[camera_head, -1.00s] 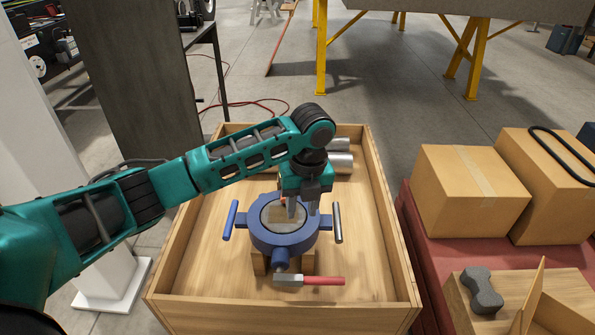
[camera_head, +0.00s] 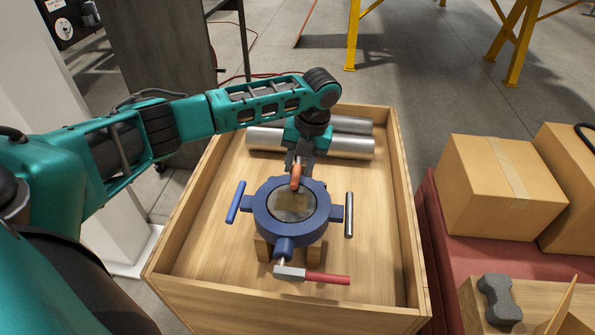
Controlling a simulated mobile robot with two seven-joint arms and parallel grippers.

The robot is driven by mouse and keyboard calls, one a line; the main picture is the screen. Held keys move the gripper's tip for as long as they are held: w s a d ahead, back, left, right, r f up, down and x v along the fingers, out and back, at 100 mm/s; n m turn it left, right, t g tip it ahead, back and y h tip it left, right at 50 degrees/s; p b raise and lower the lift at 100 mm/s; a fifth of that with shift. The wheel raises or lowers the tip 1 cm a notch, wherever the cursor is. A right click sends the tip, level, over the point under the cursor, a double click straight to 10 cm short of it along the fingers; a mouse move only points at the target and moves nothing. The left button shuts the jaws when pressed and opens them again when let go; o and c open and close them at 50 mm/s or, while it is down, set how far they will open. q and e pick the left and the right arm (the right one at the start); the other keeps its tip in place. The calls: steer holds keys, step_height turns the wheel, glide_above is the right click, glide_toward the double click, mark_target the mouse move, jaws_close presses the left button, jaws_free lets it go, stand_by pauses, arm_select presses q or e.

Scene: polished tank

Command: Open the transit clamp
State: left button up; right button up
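The transit clamp appears to be the round blue fitting (camera_head: 264,222) with a clear or glassy centre, standing on a wooden block in the crate. It carries a blue bar (camera_head: 236,202) on its left, a grey metal bar (camera_head: 349,214) on its right and a red-handled lever (camera_head: 327,279) at its front. My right gripper is out of view.
The wooden crate (camera_head: 191,293) has raised walls around the fitting. Silver cylinders (camera_head: 340,147) lie behind my gripper. Cardboard boxes (camera_head: 500,188) and a dark grey dumbbell-shaped piece (camera_head: 499,299) stand to the right, outside the crate.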

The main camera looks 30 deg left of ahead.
arm_select(q)
steer(key=shift+s+a+f, duration=0.1)
steer(key=shift+a+f, duration=0.1)
steer(key=shift+f, duration=1.05)
steer(key=shift+c, duration=0.4)
jaws_close()
